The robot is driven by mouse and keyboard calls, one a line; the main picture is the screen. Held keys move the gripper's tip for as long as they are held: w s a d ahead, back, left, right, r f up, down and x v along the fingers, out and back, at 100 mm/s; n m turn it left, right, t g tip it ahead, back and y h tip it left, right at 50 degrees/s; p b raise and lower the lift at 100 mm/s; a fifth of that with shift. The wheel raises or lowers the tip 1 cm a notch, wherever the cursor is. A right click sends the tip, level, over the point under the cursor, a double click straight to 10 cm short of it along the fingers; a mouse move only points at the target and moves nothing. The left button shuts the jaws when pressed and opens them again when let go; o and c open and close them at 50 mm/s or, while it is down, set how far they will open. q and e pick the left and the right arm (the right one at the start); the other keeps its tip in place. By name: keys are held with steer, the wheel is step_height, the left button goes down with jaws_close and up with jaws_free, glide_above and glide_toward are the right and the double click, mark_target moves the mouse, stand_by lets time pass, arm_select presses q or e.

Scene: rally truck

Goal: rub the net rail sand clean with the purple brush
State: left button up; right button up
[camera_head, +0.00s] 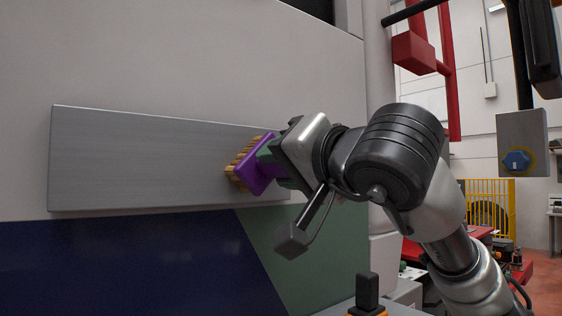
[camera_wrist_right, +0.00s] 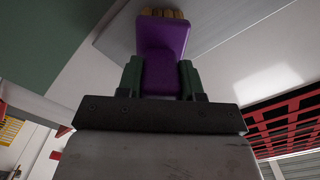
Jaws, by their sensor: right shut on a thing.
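The purple brush (camera_head: 257,168) has tan bristles that face left, at the right part of a long grey metal rail panel (camera_head: 140,160) on the wall. The bristles look touching or very close to the panel; I cannot tell which. No sand shows clearly on the panel. My right gripper (camera_head: 276,160) is shut on the brush. In the right wrist view the brush (camera_wrist_right: 163,45) stands out from between the green fingers (camera_wrist_right: 160,78), its bristles at the top edge by the grey panel (camera_wrist_right: 215,25). My left gripper is not in view.
The pale wall (camera_head: 200,50) surrounds the panel, with dark blue and green areas below it. A red frame (camera_head: 415,50) and a grey box with a blue knob (camera_head: 516,161) are at the right. A yellow fence (camera_head: 490,205) stands farther back.

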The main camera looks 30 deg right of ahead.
steer(key=shift+s+a, duration=0.15)
steer(key=shift+a, duration=1.15)
steer(key=shift+s+a, duration=0.1)
steer(key=shift+a, duration=5.7)
steer(key=shift+d+b, duration=1.05)
steer(key=shift+d, duration=3.25)
steer(key=shift+w+d, duration=0.15)
steer(key=shift+d, duration=1.35)
steer(key=shift+w+d, duration=0.1)
steer(key=shift+d, duration=1.4)
steer(key=shift+a, duration=0.1)
